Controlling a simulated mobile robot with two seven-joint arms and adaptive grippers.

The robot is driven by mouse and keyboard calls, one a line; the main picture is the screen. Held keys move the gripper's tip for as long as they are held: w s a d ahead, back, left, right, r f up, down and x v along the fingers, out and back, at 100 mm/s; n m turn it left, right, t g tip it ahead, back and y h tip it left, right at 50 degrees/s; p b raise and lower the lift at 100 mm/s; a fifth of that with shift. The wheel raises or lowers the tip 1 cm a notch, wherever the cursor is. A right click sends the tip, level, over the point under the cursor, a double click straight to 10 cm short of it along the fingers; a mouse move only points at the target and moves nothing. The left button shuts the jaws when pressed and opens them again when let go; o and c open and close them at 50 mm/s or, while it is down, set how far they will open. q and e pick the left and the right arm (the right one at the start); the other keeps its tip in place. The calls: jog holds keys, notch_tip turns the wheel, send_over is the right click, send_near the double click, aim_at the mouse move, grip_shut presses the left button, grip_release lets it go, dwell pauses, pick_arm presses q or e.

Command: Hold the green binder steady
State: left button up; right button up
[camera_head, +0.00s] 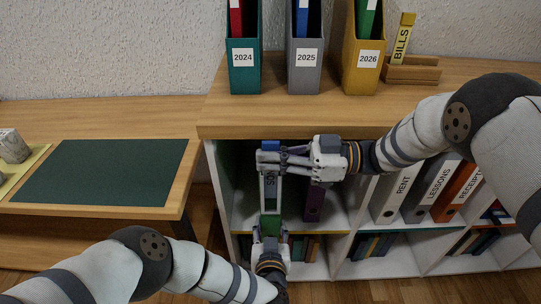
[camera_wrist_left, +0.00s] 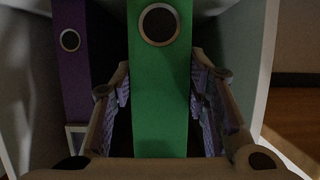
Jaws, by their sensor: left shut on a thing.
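The green binder (camera_head: 270,225) stands in the left bay of the shelf, its lower spine showing just above my left gripper (camera_head: 268,240). In the left wrist view its green spine (camera_wrist_left: 160,100) with a round finger hole is upright between the two fingers of my left gripper (camera_wrist_left: 160,95), which is shut on it. My right gripper (camera_head: 270,157) reaches in from the right, its fingers across the front of the bay above a pale label with partly hidden lettering. Whether it is open or shut is unclear.
A purple binder (camera_head: 314,203) stands to the right in the bay. White, grey and orange binders (camera_head: 455,192) fill the bay beyond. Magazine files (camera_head: 305,70) and a "BILLS" holder (camera_head: 403,40) stand on the wooden top. A desk with a dark green mat (camera_head: 100,172) is at left.

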aim_at(271, 142)
jog(key=o, duration=0.5)
jog(key=shift+r, duration=3)
